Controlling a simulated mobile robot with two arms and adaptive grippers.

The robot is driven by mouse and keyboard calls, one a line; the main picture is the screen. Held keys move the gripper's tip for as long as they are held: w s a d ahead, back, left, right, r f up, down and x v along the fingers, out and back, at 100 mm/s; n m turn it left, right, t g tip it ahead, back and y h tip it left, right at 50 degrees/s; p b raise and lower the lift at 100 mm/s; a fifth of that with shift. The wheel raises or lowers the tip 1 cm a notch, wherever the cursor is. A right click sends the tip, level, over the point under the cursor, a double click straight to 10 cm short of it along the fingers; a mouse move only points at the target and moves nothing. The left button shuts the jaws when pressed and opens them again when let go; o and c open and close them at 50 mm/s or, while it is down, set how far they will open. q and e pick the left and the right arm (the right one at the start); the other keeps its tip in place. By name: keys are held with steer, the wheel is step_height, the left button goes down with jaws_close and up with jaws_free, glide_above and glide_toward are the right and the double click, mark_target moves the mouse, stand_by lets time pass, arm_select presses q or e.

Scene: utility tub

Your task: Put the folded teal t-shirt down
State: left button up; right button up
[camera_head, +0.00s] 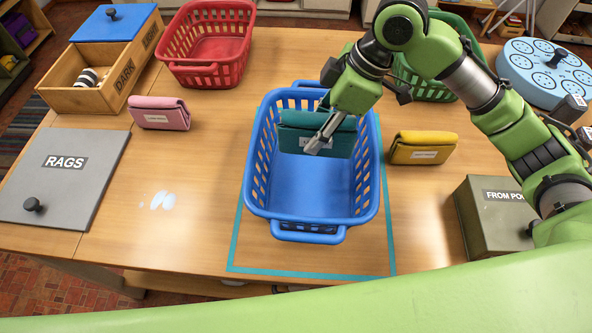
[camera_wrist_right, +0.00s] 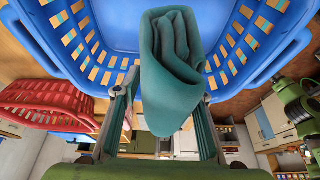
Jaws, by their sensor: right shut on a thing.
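The folded teal t-shirt (camera_head: 295,135) is a thick bundle with a pale label, at the far end of the blue basket (camera_head: 310,234). My right gripper (camera_head: 322,140) is shut on the teal t-shirt from above. In the right wrist view the teal t-shirt (camera_wrist_right: 170,75) sits between my two fingers, with its rolled folds showing, and the blue basket (camera_wrist_right: 110,35) surrounds it. I cannot tell whether the shirt touches the basket floor. The rest of the basket is empty. My left gripper is not in view.
A pink folded bundle (camera_head: 160,112) lies left of the basket and a yellow one (camera_head: 422,148) right of it. A red basket (camera_head: 208,45) and a green basket (camera_head: 425,75) stand behind. A teal outline (camera_head: 310,274) surrounds the blue basket. A grey RAGS lid (camera_head: 65,185) lies left; bare table separates them.

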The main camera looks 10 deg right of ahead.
steer(key=shift+d+f, duration=0.1)
steer(key=shift+f, duration=0.45)
steer(key=shift+f+b, duration=0.3)
steer(key=shift+f, duration=0.55)
glide_above(312, 176)
step_height(312, 176, down, 4)
step_height(312, 176, down, 4)
steer(key=shift+r+p, duration=0.2)
steer(key=shift+p, duration=0.2)
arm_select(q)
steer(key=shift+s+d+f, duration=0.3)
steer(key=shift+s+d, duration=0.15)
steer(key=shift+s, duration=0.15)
arm_select(e)
steer(key=shift+f, duration=0.45)
steer(key=shift+f, duration=0.1)
steer(key=o, duration=1.2)
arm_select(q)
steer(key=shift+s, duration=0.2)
